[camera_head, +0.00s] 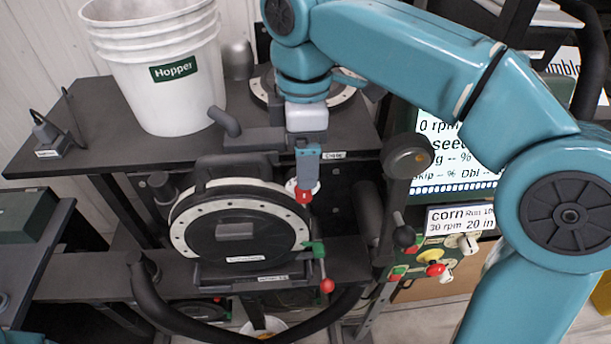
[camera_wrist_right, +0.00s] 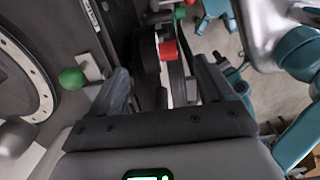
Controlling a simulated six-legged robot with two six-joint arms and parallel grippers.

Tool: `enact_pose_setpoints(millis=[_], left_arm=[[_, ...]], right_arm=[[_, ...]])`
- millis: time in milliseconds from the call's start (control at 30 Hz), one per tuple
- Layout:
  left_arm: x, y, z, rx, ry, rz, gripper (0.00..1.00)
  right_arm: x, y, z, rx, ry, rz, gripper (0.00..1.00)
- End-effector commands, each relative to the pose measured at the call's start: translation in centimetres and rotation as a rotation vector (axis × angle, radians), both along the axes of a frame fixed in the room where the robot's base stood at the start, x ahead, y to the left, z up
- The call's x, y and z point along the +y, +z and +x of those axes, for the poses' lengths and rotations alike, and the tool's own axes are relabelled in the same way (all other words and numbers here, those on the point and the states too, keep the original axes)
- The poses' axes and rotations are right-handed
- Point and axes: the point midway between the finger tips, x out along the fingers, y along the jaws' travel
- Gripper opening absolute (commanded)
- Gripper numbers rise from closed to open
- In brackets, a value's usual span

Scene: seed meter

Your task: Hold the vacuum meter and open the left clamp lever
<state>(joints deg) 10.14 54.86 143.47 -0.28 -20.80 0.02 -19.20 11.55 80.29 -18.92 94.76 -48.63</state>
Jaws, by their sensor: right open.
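The vacuum meter (camera_head: 240,222), a black disc with a white bolted ring, stands upright below the shelf in the head view. Its ring also shows at the left edge of the wrist view (camera_wrist_right: 28,68). At its lower right is a lever with a green bracket (camera_head: 314,248) and a red ball (camera_head: 327,286). My right gripper (camera_head: 304,180) points down by the disc's upper right, with a red part (camera_head: 303,196) at its tips. In the wrist view the gripper (camera_wrist_right: 168,88) is open, with a red block (camera_wrist_right: 168,50) beyond the fingers. My left gripper is not in view.
A white Hopper bucket (camera_head: 165,75) stands on the dark shelf (camera_head: 90,130) behind. A lit display (camera_head: 455,150) and a panel with a red knob (camera_head: 436,269) are on the right. A thick black hose (camera_head: 165,315) loops below the disc. A green ball (camera_wrist_right: 72,78) lies left of the fingers.

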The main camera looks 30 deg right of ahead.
Motion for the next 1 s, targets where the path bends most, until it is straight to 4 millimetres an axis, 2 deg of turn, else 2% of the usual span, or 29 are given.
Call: enact_pose_setpoints(millis=[100,300,667,700,733,933,1000], left_arm=[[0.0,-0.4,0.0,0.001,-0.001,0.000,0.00],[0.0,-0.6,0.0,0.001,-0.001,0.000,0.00],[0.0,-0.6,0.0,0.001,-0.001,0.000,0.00],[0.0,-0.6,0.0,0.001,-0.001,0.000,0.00],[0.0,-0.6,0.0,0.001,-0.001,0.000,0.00],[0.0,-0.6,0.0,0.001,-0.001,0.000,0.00],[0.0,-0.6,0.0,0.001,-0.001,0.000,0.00]], right_arm=[[-0.2,-2.4,0.0,0.003,-0.002,-0.001,0.81],[-0.3,-4.8,0.1,0.000,-0.001,-0.001,0.81],[-0.4,-5.5,0.2,-0.001,-0.002,0.000,0.81],[-0.4,-5.5,0.2,-0.001,-0.001,0.000,0.78],[-0.4,-5.5,0.2,-0.001,-0.001,0.000,0.68],[-0.3,-5.5,0.2,0.000,-0.001,0.000,0.03],[-0.3,-5.5,0.2,0.000,-0.001,0.000,0.00]])
